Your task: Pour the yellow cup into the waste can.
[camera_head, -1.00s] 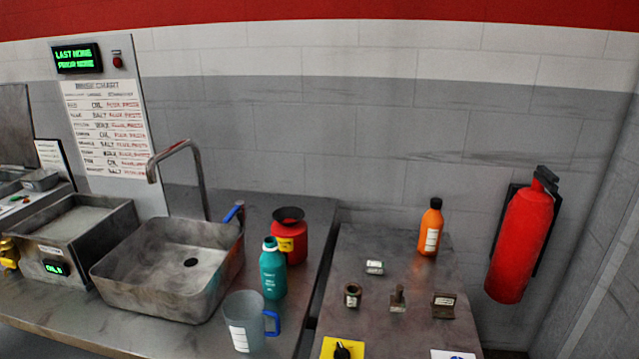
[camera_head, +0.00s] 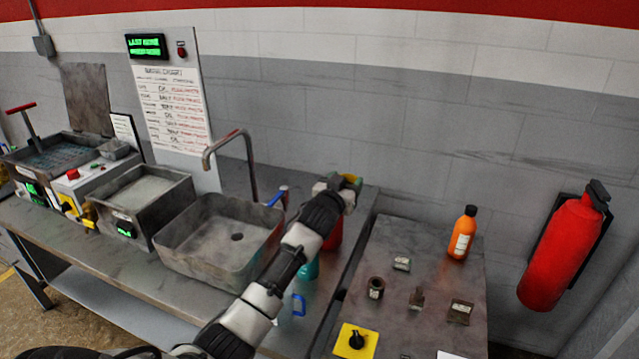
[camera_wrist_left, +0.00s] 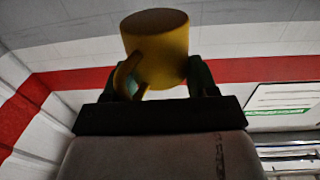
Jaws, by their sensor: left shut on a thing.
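The yellow cup (camera_wrist_left: 157,42) is in my left gripper (camera_wrist_left: 163,78) in the left wrist view, clasped between the two fingers, with its handle at lower left. In the head view my left gripper (camera_head: 345,181) is at the far end of my arm, and only a small piece of the yellow cup (camera_head: 355,181) shows there. The cup's contents are hidden. The red can (camera_head: 334,238), which looks like the waste can, stands on the bench below and behind the gripper. My arm hides most of it, including its top. My right gripper is out of view.
A steel sink (camera_head: 215,262) with a tap (camera_head: 240,140) lies left of my arm. A teal bottle (camera_head: 311,268) and a blue-handled jug (camera_head: 298,305) are partly behind the arm. An orange bottle (camera_head: 462,235) and small items stand on the right table (camera_head: 420,260).

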